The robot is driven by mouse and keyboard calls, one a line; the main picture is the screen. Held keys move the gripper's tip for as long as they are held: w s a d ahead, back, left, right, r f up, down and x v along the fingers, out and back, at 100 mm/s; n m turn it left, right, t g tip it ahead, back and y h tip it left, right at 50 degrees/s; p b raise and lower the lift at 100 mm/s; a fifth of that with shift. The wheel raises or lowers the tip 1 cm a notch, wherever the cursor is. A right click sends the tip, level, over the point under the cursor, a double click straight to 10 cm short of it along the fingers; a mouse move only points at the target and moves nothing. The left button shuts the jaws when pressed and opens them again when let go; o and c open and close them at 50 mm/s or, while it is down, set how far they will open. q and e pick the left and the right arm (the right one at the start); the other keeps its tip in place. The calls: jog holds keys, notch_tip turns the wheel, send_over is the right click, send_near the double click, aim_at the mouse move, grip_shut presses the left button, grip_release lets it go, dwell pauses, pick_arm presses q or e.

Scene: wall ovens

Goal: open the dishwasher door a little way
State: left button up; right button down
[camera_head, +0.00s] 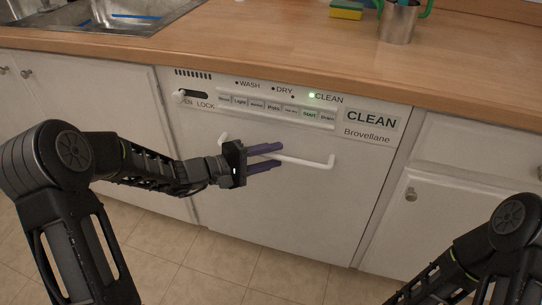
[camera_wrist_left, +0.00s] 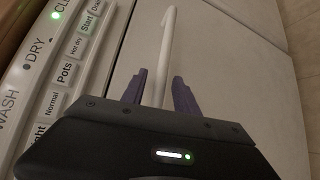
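The white dishwasher door (camera_head: 290,205) stands below the wooden counter and looks closed. Its white bar handle (camera_head: 312,162) runs across the upper door, and it also shows in the left wrist view (camera_wrist_left: 167,50). My left gripper (camera_head: 280,157) is at the middle of the handle, with one purple finger above the bar and one below. In the left wrist view the bar passes between the two fingers (camera_wrist_left: 160,90), with gaps beside it, so the gripper is open around the handle. My right arm (camera_head: 480,250) shows at the lower right, but its gripper is out of view.
The control panel (camera_head: 270,108) with buttons, a green CLEAN light and a latch slider (camera_head: 190,96) is above the handle. White cabinets (camera_head: 440,210) flank the dishwasher. The tiled floor (camera_head: 290,272) in front is clear. A metal cup (camera_head: 400,22) and sponge (camera_head: 346,10) stand on the counter (camera_head: 270,50).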

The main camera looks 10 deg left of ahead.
pick_arm(q)
jog(key=shift+c, duration=0.6)
grip_shut()
dwell(0.8)
